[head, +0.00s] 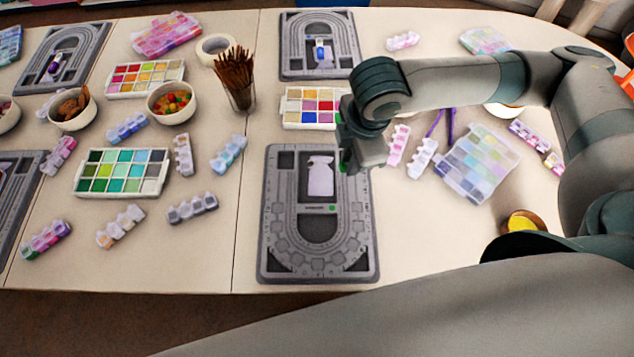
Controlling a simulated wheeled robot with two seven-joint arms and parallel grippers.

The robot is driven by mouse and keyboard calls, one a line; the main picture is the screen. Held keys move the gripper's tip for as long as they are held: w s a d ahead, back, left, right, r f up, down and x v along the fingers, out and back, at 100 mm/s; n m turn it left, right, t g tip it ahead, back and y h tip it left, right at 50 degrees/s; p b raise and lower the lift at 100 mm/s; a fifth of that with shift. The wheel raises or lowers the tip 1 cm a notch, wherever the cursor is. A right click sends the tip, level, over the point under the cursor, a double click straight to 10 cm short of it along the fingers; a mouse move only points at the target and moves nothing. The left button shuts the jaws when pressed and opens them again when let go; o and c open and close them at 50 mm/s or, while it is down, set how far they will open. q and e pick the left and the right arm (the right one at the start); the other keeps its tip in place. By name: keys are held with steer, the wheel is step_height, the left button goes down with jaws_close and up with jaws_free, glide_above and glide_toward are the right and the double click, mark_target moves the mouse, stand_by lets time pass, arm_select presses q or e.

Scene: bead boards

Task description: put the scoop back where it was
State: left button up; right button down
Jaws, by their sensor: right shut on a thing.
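A grey bead board (270,265) lies at the near middle of the table, with a curved channel and small compartments. A pale lilac, bottle-shaped piece (320,178) lies flat in its middle, with a small green mark (332,208) below it. My right gripper (352,168) points down over the board's upper right edge. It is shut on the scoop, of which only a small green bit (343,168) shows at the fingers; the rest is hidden. I cannot tell whether the scoop touches the board. My left gripper is not in view.
A second board (287,70) lies behind. A paint box (297,119) and a glass of brown sticks (240,95) stand near the gripper. Pink and white bead strips (398,145) and a clear compartment box (478,165) lie right of the board. Table right of the board's lower half is clear.

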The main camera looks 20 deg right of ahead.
steer(key=d+f+n, duration=0.1)
steer(key=n, duration=0.2)
steer(key=s+d+f+n, duration=0.1)
steer(key=n, duration=0.3)
steer(key=s+d+f+n+y, duration=0.1)
steer(key=f+n, duration=0.1)
steer(key=n, duration=0.2)
steer(key=shift+d+g+p, duration=0.1)
steer(key=shift+g+p, duration=0.2)
steer(key=w+a+f+p, duration=0.1)
steer(key=w+a+f, duration=0.1)
steer(key=a, duration=0.1)
steer(key=w+a+f+p, duration=0.1)
steer(key=w+a+f, duration=0.1)
steer(key=a, duration=0.1)
steer(key=w+a+f+p, duration=0.1)
steer(key=w+a+f, duration=0.1)
steer(key=a+f, duration=0.1)
steer(key=shift+w+a, duration=0.15)
steer(key=shift+a, duration=0.3)
steer(key=shift+f+p, duration=0.1)
steer(key=shift+p, duration=0.25)
step_height(320, 180, down, 3)
steer(key=shift+d+f+p, duration=0.1)
steer(key=shift+f+p, duration=0.1)
steer(key=shift+p, duration=0.45)
steer(key=shift+f, duration=0.2)
